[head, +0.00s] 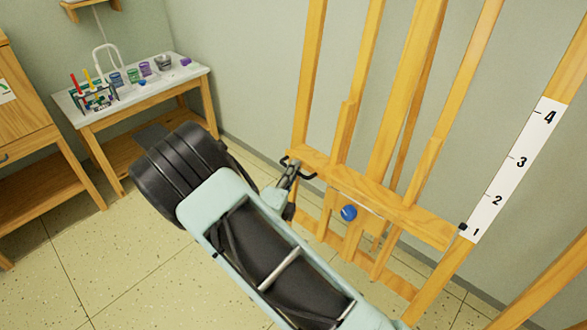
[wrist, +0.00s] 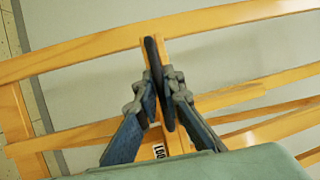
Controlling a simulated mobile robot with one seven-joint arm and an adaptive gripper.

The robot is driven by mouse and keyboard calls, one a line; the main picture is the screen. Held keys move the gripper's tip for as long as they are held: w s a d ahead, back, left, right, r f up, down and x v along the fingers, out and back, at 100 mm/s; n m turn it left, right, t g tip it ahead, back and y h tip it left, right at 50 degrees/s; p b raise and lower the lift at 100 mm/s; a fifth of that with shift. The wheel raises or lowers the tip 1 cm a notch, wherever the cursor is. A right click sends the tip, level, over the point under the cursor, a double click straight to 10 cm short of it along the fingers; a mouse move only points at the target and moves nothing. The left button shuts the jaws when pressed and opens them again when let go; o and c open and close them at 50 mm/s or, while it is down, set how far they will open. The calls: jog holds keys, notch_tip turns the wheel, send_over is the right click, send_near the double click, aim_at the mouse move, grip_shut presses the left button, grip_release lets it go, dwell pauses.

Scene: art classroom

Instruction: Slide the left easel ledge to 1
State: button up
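The wooden easel has a horizontal ledge (head: 375,193) across its uprights. A small black pointer (head: 463,227) at the ledge's right end sits beside the 1 on the white scale (head: 512,168), which is marked 1 to 4. A dark handle (head: 309,177) stands out at the ledge's left end. My gripper (head: 293,166) is at that handle. In the wrist view, my gripper (wrist: 164,90) has its fingers closed on both sides of the dark handle bar (wrist: 152,52). The fingers partly hide the bar and the wood behind it.
A side table (head: 91,120) with art supplies stands at the back left, and a wooden cabinet (head: 18,125) at the far left. Tiled floor (head: 120,265) is open at lower left. The wall is close behind the easel.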

jog(key=o, duration=0.5)
jog(key=shift+s+f, duration=0.1)
jog(key=shift+f, duration=0.3)
jog(key=shift+r, duration=0.1)
jog(key=v, duration=1.2)
jog(key=shift+r, duration=0.1)
